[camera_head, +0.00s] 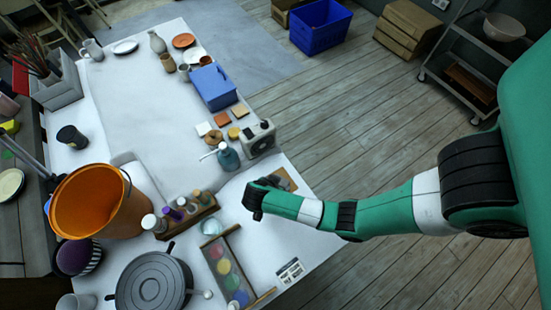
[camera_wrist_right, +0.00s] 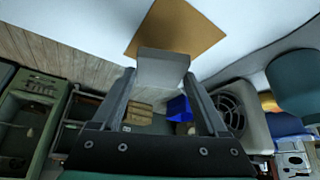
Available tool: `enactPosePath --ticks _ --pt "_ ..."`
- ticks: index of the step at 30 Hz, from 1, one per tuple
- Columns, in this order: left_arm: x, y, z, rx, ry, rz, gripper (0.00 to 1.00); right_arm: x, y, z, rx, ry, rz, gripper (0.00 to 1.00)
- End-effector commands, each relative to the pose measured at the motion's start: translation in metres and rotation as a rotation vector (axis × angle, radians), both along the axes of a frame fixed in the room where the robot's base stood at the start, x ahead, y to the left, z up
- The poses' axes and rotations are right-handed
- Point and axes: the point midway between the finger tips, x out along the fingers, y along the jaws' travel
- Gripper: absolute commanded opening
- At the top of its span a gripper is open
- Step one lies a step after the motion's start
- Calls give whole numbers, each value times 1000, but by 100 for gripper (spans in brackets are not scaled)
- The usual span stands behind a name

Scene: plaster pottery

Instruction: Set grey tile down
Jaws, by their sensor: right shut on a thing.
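The grey tile (camera_wrist_right: 163,68) is held between the two fingertips of my right gripper (camera_wrist_right: 161,80) in the right wrist view. In the head view my right gripper (camera_head: 257,195) is low over the front right part of the white table, and the tile is mostly hidden there. A flat tan-brown square (camera_wrist_right: 182,25) lies on the white surface just beyond the tile; it also shows beside the gripper in the head view (camera_head: 286,177). I cannot tell whether the tile touches it. My left gripper is not in view.
The table (camera_head: 150,100) is clear in the middle.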

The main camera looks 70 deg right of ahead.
Motion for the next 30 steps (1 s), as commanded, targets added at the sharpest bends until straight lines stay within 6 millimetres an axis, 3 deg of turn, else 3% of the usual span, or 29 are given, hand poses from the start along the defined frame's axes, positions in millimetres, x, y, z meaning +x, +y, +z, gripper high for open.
enactPosePath --ticks 1,8,15,25,26,30 --pt "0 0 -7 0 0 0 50 3 -3 -9 0 0 -1 17" --pt "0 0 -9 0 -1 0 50 7 -8 -13 0 -1 0 17" --pt "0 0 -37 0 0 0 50 11 -12 -52 0 1 0 17" --pt "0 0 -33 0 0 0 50 11 -12 -52 1 -1 1 17" --pt "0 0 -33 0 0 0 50 11 -12 -52 1 -1 1 80" --pt "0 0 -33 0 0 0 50 11 -12 -51 1 -1 1 100"
